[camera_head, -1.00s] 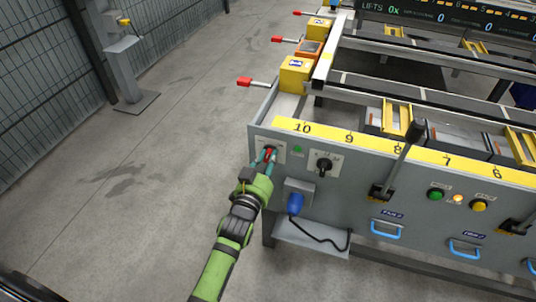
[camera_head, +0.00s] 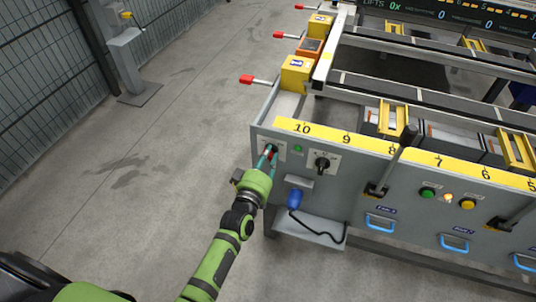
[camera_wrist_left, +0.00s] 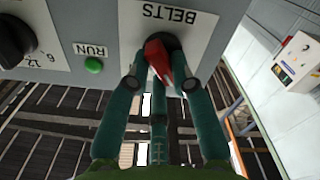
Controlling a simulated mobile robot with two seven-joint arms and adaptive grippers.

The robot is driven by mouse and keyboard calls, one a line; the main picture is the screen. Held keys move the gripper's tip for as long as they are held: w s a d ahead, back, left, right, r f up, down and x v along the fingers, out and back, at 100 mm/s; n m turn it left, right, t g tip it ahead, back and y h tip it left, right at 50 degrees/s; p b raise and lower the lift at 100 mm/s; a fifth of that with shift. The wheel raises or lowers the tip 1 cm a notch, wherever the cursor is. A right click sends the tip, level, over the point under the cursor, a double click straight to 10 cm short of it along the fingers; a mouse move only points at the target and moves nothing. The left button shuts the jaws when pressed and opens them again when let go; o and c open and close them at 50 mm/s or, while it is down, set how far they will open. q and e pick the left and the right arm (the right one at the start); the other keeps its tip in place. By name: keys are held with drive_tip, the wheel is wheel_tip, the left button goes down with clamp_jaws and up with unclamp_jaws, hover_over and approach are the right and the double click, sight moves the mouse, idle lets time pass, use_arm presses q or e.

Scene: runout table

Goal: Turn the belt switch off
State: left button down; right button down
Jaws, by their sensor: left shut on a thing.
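The belt switch (camera_wrist_left: 158,58) is a red handle on a dark round base, on a white plate marked BELTS, seen upside down in the left wrist view. In the head view the belt switch (camera_head: 268,152) sits at the left end of the grey panel, partly hidden by my fingers. My left gripper (camera_head: 267,160) is at the switch, its teal fingers closed around the red handle. In the left wrist view the left gripper (camera_wrist_left: 163,82) has fingers on both sides of the handle, which looks tilted. My right gripper is not in view.
A green RUN lamp (camera_wrist_left: 93,66) and a black rotary knob (camera_head: 322,164) are beside the switch. A blue plug (camera_head: 295,199) with a black cable hangs below. A black lever (camera_head: 392,160) stands out further right. Open floor (camera_head: 150,200) lies left.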

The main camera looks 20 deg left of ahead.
use_arm(q)
drive_tip(key=shift+n, duration=0.9)
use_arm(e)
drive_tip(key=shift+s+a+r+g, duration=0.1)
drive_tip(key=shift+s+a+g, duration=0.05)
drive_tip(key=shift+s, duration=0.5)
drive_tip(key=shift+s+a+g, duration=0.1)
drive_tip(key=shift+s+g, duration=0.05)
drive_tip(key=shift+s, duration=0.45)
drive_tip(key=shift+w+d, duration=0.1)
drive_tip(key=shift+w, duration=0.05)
use_arm(q)
drive_tip(key=c, duration=1.1)
unclamp_jaws()
drive_tip(key=shift+o, duration=0.2)
drive_tip(key=s, duration=1.2)
drive_tip(key=shift+a, duration=0.25)
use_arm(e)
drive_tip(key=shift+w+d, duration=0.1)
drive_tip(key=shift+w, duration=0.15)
